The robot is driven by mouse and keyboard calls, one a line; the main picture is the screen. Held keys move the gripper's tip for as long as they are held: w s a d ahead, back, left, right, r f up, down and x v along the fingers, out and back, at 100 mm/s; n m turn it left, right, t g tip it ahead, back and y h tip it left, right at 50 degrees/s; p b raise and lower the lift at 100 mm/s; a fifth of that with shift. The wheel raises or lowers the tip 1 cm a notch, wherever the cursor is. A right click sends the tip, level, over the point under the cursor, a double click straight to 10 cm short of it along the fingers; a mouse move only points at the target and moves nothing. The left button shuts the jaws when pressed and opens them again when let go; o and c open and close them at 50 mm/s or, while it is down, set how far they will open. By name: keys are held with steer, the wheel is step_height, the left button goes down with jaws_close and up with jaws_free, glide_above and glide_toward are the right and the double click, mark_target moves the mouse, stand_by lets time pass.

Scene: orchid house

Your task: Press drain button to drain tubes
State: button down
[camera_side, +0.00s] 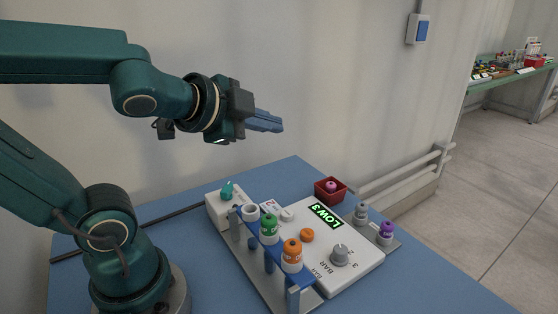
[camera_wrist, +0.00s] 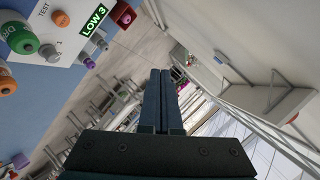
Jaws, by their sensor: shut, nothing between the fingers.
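My gripper (camera_side: 276,123) is shut and empty, high above the back of the blue table, pointing right. Its blue fingers also show together in the wrist view (camera_wrist: 160,75). Below it is a white control panel (camera_side: 345,271) with a green display (camera_side: 324,216) reading LOW 3. In the wrist view the orange button (camera_wrist: 61,18) is marked TEST.
A teal fitting (camera_side: 227,190) sits on a white block at the panel's left. A red box (camera_side: 330,189) holds a pink-capped item. Grey-capped (camera_side: 361,213) and purple-capped (camera_side: 386,233) tubes stand at the right. Air around my gripper is clear; a wall stands behind.

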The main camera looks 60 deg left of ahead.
steer(key=w+r+m+t, duration=0.2)
steer(key=w+m, duration=0.1)
steer(key=m, duration=0.2)
steer(key=m+g+h, duration=0.5)
steer(key=m+h, duration=0.1)
steer(key=m, duration=1.1)
glide_above(282, 215)
step_height(282, 215, down, 12)
steer(key=shift+r, duration=0.25)
steer(key=shift+f+g, duration=0.1)
steer(key=shift+g, duration=0.2)
steer(key=shift+f, duration=4.3)
steer(key=shift+f, duration=0.1)
steer(key=shift+f, duration=0.3)
